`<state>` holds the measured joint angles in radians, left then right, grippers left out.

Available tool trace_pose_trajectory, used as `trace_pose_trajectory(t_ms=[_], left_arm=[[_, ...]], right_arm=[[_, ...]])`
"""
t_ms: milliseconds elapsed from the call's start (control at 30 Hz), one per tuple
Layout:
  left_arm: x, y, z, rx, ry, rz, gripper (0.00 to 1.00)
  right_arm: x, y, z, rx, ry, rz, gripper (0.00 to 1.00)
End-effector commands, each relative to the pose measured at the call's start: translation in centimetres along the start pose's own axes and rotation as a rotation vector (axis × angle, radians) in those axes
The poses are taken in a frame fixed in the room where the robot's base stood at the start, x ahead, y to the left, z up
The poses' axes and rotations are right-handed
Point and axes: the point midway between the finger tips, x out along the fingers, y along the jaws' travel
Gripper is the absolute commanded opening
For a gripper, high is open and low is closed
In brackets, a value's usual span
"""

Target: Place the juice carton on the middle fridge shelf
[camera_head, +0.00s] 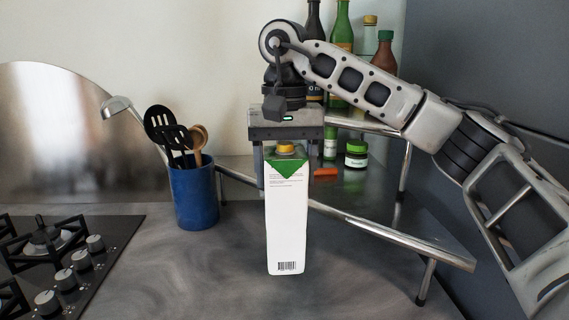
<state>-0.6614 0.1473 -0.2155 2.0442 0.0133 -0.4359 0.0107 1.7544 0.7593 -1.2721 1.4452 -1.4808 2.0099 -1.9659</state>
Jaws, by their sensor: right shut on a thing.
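The juice carton (287,215) is white with a green triangle and a yellow cap at its top and a barcode near its base. It is upright in the middle of the head view. My right gripper (286,174) points down from above and is shut on the upper part of the carton, with one finger on each side. I cannot tell whether the carton's base touches the counter (190,270). My left gripper is not in view. No fridge or fridge shelf shows in this view.
A tiered metal corner rack (440,248) with bottles and a small green-lidded jar (356,153) stands behind the carton. A blue utensil pot (194,196) is to the left. A gas hob (75,255) fills the lower left. The counter's front middle is clear.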

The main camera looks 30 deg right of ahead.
Motion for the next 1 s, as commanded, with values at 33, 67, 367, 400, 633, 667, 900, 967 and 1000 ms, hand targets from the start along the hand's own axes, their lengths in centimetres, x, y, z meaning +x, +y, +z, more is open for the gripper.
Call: trace_pose_trajectory(t_ms=[33, 67, 367, 400, 633, 667, 900, 967, 1000], left_arm=[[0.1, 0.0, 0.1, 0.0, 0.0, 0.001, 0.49], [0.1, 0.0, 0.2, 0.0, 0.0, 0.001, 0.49], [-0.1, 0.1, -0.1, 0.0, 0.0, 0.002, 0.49], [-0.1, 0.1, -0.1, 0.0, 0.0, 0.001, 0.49], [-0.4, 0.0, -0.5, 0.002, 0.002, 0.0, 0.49], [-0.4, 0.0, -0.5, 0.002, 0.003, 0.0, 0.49], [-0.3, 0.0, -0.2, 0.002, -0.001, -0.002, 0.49], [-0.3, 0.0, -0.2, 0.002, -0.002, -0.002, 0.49], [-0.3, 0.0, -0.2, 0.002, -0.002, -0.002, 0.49]], right_arm=[[0.7, 0.0, -0.6, 0.002, 0.0, -0.005, 0.0], [1.1, 0.0, -1.0, 0.002, 0.001, -0.005, 0.0], [2.8, 0.2, -2.6, 0.001, 0.005, -0.006, 0.0], [3.0, 0.2, -2.8, 0.001, 0.005, -0.005, 0.0], [5.8, 0.3, -3.2, 0.0, 0.003, -0.004, 0.0], [6.1, 0.2, -3.2, 0.0, 0.005, -0.005, 0.0], [6.6, 0.2, -3.3, 0.001, 0.007, -0.006, 0.0], [6.6, 0.2, -3.3, 0.001, 0.006, -0.006, 0.0], [6.6, 0.2, -3.3, 0.001, 0.006, -0.006, 0.0]])
